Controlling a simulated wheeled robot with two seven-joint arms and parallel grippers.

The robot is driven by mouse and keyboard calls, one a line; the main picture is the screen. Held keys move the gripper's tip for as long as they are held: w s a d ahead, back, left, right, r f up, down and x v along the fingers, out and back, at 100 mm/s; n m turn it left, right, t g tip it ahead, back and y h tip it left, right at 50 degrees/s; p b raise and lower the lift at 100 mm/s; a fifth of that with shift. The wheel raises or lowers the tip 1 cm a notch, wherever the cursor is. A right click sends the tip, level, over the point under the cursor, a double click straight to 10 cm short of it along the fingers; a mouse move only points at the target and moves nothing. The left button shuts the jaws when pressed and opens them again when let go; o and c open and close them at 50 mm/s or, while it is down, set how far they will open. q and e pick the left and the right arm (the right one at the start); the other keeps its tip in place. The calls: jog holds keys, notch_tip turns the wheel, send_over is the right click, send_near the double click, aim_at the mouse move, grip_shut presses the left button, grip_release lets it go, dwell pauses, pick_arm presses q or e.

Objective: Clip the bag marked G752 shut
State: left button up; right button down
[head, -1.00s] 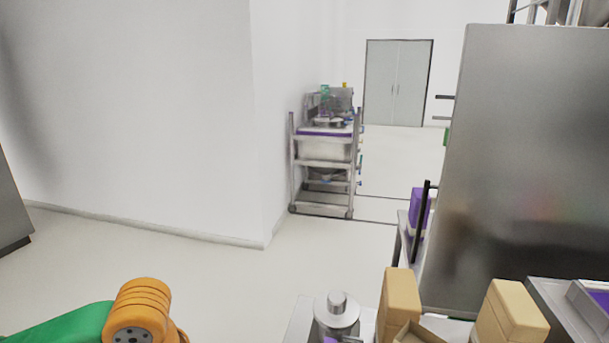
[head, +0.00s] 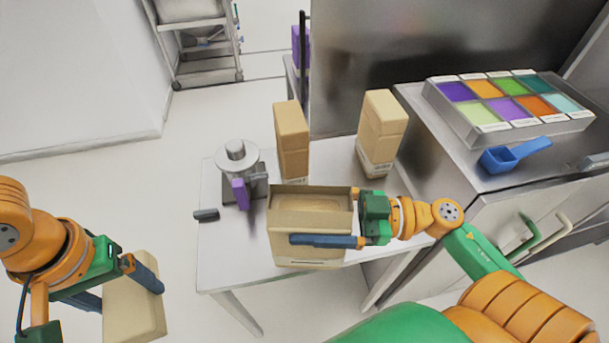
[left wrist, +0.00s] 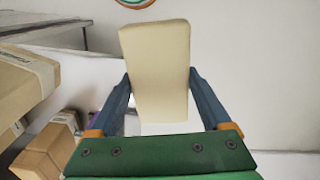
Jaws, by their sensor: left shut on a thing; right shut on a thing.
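My left gripper (head: 122,288) is shut on a plain beige block-like item (head: 136,312) and holds it off to the left of the table. The item also shows between the fingers in the left wrist view (left wrist: 158,75). My right gripper (head: 318,238) is shut on an open-topped tan bag (head: 310,262) at the table's front. One finger lies across its front face; the other is mostly hidden. Two closed-looking tan bags (head: 292,145) (head: 382,130) stand behind. Their labels are too small to read. A small dark item (head: 206,215), possibly a clip, lies at the table's left.
A metal device (head: 238,160) with a purple part stands on the white table (head: 225,260). At the right, a steel counter holds a tray of coloured compartments (head: 470,128) and a blue scoop (head: 510,155). A tall steel cabinet (head: 400,60) is behind. Floor at the left is clear.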

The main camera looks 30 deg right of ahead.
pick_arm(q)
jog(key=shift+a, duration=0.1)
pick_arm(e)
jog(key=s+a+n+g+y, duration=0.1)
jog(key=a+n+g+y, duration=0.1)
jog(key=a+n+g, duration=0.4)
jog(key=a+f+g, duration=0.1)
jog(key=a+g, duration=0.2)
jog(key=g, duration=0.1)
jog(key=shift+s+a, duration=0.15)
jog(key=shift+s, duration=0.1)
pick_arm(q)
jog(key=w+d+r+n, duration=0.5)
jog(key=d+r+n, duration=0.5)
jog(key=r+n, duration=0.15)
jog(key=s+d+r+n, duration=0.2)
jog(key=s+d+n, duration=0.4)
jog(key=d, duration=0.3)
jog(key=shift+s+d+r+n, duration=0.25)
jog(key=shift+s+d+n, duration=0.15)
jog(key=shift+n, duration=0.35)
pick_arm(e)
jog(key=shift+r, duration=0.1)
pick_arm(q)
jog(key=shift+a, duration=0.1)
